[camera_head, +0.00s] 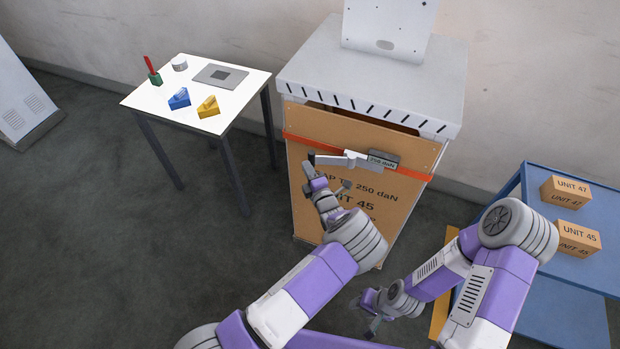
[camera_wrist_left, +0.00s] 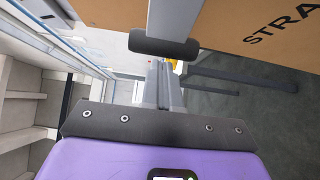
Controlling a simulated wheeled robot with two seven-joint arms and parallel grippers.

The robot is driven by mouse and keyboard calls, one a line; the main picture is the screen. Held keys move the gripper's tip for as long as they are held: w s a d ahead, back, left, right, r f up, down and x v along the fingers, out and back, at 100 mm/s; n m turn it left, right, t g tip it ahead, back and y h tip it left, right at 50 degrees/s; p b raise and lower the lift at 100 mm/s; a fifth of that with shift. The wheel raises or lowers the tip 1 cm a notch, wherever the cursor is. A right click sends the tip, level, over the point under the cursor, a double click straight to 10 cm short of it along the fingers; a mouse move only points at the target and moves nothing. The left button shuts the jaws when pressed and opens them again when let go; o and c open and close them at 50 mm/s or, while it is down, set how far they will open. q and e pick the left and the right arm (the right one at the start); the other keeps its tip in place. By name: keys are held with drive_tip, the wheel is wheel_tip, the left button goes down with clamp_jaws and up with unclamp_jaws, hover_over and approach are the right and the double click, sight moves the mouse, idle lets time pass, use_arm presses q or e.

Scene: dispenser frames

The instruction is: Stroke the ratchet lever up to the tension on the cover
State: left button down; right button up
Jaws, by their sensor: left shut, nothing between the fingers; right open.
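The cover (camera_head: 362,203) is a tan panel on the front of a grey cabinet, printed with "250 daN" and "UNIT 45". An orange strap (camera_head: 298,138) crosses it. The ratchet sits on the strap with a small display (camera_head: 383,160), whose reading is too small to trust. Its pale lever (camera_head: 338,159) points left and ends in a dark grip. In the left wrist view the dark grip (camera_wrist_left: 165,45) is just beyond my fingers. My left gripper (camera_head: 313,176) is shut and empty, just below the grip; contact cannot be told. My right gripper (camera_head: 372,321) is open and low, away from the cover.
A white table (camera_head: 200,127) at left holds a green pot, a white cylinder, a grey plate, and blue and yellow blocks. A blue bench (camera_head: 541,235) at right holds boxes marked UNIT 47 (camera_head: 566,191) and UNIT 45 (camera_head: 577,240). The floor between table and cabinet is clear.

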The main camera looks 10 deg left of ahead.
use_arm(q)
drive_tip(key=shift+w+a+b, duration=0.25)
drive_tip(key=shift+w+b, duration=0.1)
drive_tip(key=shift+w, duration=0.6)
use_arm(e)
drive_tip(key=shift+f, duration=0.45)
use_arm(q)
drive_tip(key=shift+r, duration=0.1)
drive_tip(key=s+a+p, duration=0.2)
drive_tip(key=s, duration=1.2)
drive_tip(key=shift+p, duration=0.4)
use_arm(e)
drive_tip(key=r, duration=0.1)
drive_tip(key=s+r, duration=0.1)
drive_tip(key=shift+r, duration=0.35)
drive_tip(key=shift+s, duration=0.1)
